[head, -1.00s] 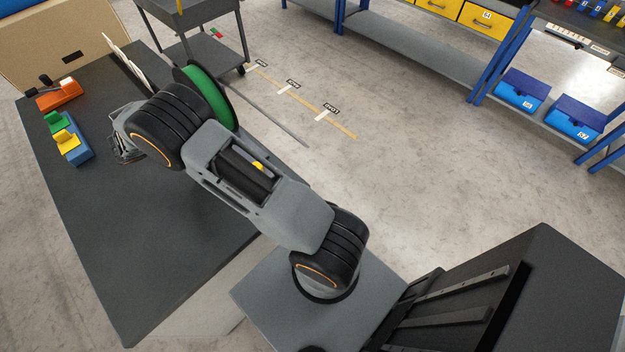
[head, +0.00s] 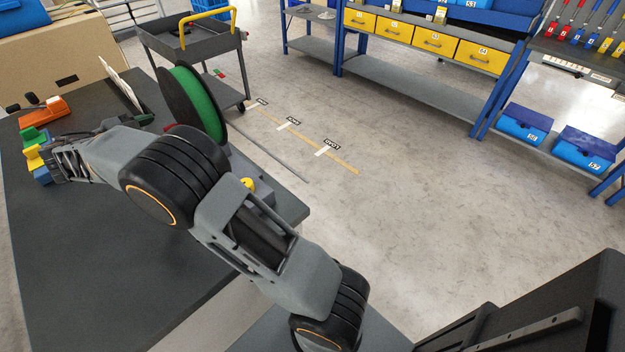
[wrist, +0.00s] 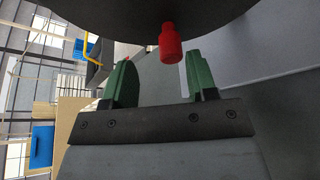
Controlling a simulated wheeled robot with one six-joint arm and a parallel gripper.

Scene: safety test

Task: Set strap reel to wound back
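The strap reel (head: 202,108), a green drum between black round flanges, stands upright at the bench's right edge. In the wrist view its dark flange (wrist: 150,14) fills the top, and a red crank knob (wrist: 170,44) sticks out from it. My gripper (wrist: 159,64) is open, with its two green fingers apart. The knob appears between the fingertips, nearer the right finger; I see no contact, and depth is hard to judge. In the head view my gripper is small and partly hidden by my arm near the reel's left side.
An orange device (head: 42,111) and a yellow block (head: 33,157) lie left on the dark bench (head: 90,270). White upright sheets (head: 118,85) stand behind. A grey cart (head: 190,45) is beyond the reel. A thin grey strip (head: 270,155) runs beside labelled floor marks. Floor on the right is clear.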

